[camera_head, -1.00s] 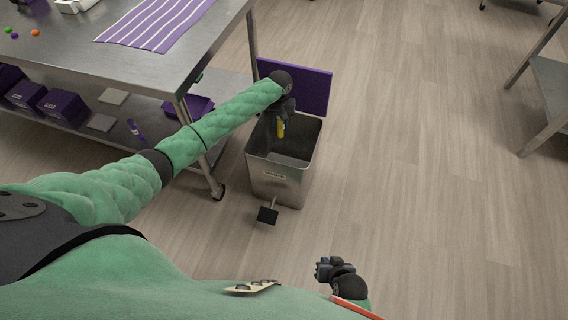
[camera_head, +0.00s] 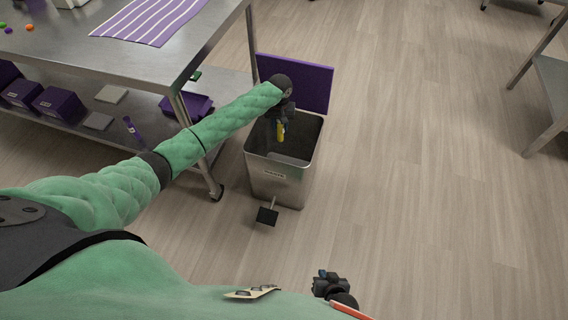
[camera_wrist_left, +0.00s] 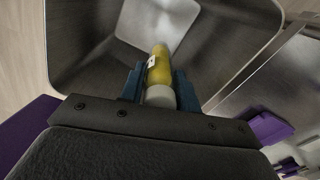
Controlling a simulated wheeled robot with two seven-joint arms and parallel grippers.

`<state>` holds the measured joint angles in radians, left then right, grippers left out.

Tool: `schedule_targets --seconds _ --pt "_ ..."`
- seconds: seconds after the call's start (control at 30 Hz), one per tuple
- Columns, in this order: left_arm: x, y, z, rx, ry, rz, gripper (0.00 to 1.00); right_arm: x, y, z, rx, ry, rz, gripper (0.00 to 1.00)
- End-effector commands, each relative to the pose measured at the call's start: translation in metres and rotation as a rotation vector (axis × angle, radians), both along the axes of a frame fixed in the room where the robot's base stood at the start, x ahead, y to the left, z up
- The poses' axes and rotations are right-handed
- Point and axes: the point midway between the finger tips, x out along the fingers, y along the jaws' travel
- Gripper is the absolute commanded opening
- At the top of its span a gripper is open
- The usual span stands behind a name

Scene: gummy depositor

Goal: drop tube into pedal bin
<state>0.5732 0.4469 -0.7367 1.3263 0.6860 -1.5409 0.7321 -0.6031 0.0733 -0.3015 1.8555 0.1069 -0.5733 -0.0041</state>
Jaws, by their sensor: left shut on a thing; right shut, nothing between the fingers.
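The pedal bin (camera_head: 274,178) is a metal box on the floor with its purple lid (camera_head: 306,84) raised at the back. Its black pedal (camera_head: 267,215) sticks out in front. My left gripper (camera_head: 281,122) is over the bin's open mouth, pointing down. It is shut on a yellow tube (camera_head: 281,131) with a pale end. In the left wrist view the tube (camera_wrist_left: 160,68) sits between the blue fingers, with the bin's inner walls (camera_wrist_left: 215,50) and floor beyond it. My right gripper (camera_head: 328,280) is low at the bottom of the head view, shut and empty.
A steel table (camera_head: 120,50) with a purple striped cloth (camera_head: 150,20) stands left of the bin. Its lower shelf holds purple boxes (camera_head: 58,103) and a purple tray (camera_head: 187,106). Another steel table (camera_head: 552,80) is at the right. The floor between is clear.

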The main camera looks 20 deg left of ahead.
Motion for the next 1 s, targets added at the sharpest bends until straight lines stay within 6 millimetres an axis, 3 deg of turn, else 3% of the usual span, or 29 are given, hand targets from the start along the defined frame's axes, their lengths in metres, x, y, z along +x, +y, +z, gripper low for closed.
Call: schedule_targets --seconds 0.47,0.5,0.6,1.0 --pt "0.0001 0.0 -0.0031 0.0 0.0 0.0 0.09 -0.0011 -0.0003 -0.008 0.001 -0.007 -0.002 0.0" --pt "0.0001 0.0 -0.0031 0.0 0.0 0.0 0.38 -0.0011 -0.0003 -0.008 0.001 -0.007 -0.002 0.0" --pt "0.0001 0.0 -0.0031 0.0 0.0 0.0 0.57 -0.0011 -0.0003 -0.008 0.001 -0.007 -0.002 0.0" --pt "0.0004 -0.0001 0.0043 -0.001 -0.001 0.0 0.57 -0.0011 0.0001 -0.0067 0.001 -0.008 -0.002 0.0"
